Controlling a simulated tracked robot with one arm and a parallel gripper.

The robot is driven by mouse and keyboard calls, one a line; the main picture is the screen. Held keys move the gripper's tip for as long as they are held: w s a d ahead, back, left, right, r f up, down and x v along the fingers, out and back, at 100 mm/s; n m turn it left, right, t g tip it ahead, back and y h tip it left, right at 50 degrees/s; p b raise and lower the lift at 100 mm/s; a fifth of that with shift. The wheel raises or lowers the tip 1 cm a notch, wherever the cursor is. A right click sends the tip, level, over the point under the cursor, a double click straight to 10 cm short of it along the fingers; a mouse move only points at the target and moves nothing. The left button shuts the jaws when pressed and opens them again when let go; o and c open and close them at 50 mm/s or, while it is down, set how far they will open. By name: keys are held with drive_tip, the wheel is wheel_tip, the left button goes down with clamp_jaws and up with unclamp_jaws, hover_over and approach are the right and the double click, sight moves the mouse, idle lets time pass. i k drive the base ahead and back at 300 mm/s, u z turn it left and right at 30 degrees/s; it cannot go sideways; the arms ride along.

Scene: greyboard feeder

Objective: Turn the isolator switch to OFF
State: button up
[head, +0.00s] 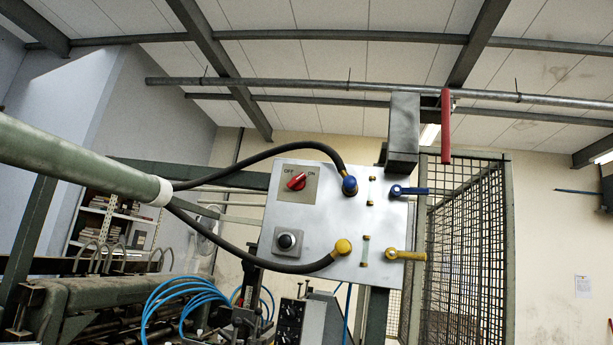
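A silver panel (325,215) in the middle carries a red rotary knob (297,181) on a square plate with the words OFF and ON above it. The knob sits slanted; which word it points to is too small to tell for sure. Right of the panel, a grey box (403,125) has a long red lever (446,126) on its side, standing upright. I cannot tell from labels whether the isolator is the red knob or this lever box. My gripper does not clearly show.
A green tube (75,162) crosses from the left, with black hoses to the panel's blue (349,186) and yellow fittings (342,247). Blue and yellow handles (405,255) stick out right. A black round button (287,241) is below the knob. A mesh guard (468,240) stands behind, right.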

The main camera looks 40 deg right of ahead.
sight(297, 183)
drive_tip(key=z, duration=0.05)
drive_tip(key=i, duration=0.9)
drive_tip(key=u, duration=0.1)
